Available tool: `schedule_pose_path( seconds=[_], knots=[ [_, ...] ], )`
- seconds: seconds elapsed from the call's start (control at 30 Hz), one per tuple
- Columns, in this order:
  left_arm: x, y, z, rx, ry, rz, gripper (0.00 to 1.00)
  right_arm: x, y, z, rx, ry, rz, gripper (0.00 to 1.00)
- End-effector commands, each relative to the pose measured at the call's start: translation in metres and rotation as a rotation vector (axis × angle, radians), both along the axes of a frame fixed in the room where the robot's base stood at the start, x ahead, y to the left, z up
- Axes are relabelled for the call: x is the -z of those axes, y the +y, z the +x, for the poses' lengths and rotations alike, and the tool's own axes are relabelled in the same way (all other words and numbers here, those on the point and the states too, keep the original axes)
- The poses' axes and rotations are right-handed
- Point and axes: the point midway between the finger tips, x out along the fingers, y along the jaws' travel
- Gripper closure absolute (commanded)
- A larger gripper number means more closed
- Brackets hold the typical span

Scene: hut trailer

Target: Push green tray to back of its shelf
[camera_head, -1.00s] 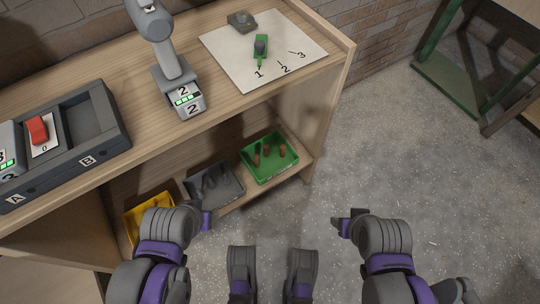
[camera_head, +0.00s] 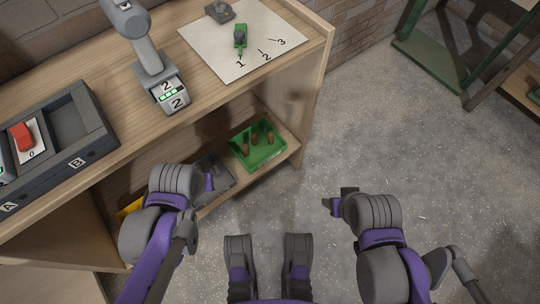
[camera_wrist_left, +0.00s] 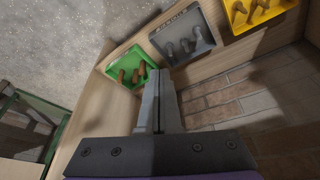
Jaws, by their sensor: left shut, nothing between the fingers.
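The green tray (camera_head: 262,158) sits on the lower shelf of the wooden bench, near its right end, with several brown-handled items in it. In the left wrist view the green tray (camera_wrist_left: 112,57) lies just beyond my left fingertips. My left gripper (camera_head: 209,182) is shut and empty, over the grey tray beside the green one. In the left wrist view its closed fingers (camera_wrist_left: 159,74) overlap the green tray's near corner; I cannot tell whether they touch. My right gripper (camera_head: 335,200) hangs over the floor, away from the bench; its finger gap is unclear.
The grey tray (camera_head: 226,172) and the yellow tray (camera_head: 128,208) share the lower shelf (camera_head: 283,160), the yellow one mostly hidden by my arm. The bench's right side panel (camera_head: 312,100) stands beside the green tray. The bench top overhangs the shelf.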

Motion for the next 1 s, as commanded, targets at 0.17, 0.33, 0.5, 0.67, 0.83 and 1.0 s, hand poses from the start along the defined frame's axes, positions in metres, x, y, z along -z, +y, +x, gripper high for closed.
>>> schedule_pose_path(
  seconds=[0.17,0.33,0.5,0.67,0.83,1.0],
  knots=[
    [0.002,-0.028,0.055,-0.078,0.033,-0.013,1.00,-0.017,0.000,-0.003,0.000,-0.005,0.000,0.42],
    [0.022,-0.060,0.100,-0.163,0.058,-0.016,1.00,-0.031,0.000,-0.004,0.000,-0.009,0.000,0.42],
    [0.056,-0.099,0.137,-0.249,0.071,-0.014,1.00,-0.046,0.000,-0.006,0.000,-0.014,0.000,0.42],
    [0.099,-0.139,0.159,-0.334,0.075,-0.009,1.00,-0.059,0.000,-0.007,0.000,-0.018,0.000,0.42],
    [0.154,-0.182,0.168,-0.424,0.068,-0.001,1.00,-0.073,0.000,-0.008,0.000,-0.023,0.000,0.42],
    [0.202,-0.213,0.163,-0.499,0.055,0.003,1.00,-0.083,0.000,-0.009,0.000,-0.026,0.000,0.42]
  ],
)
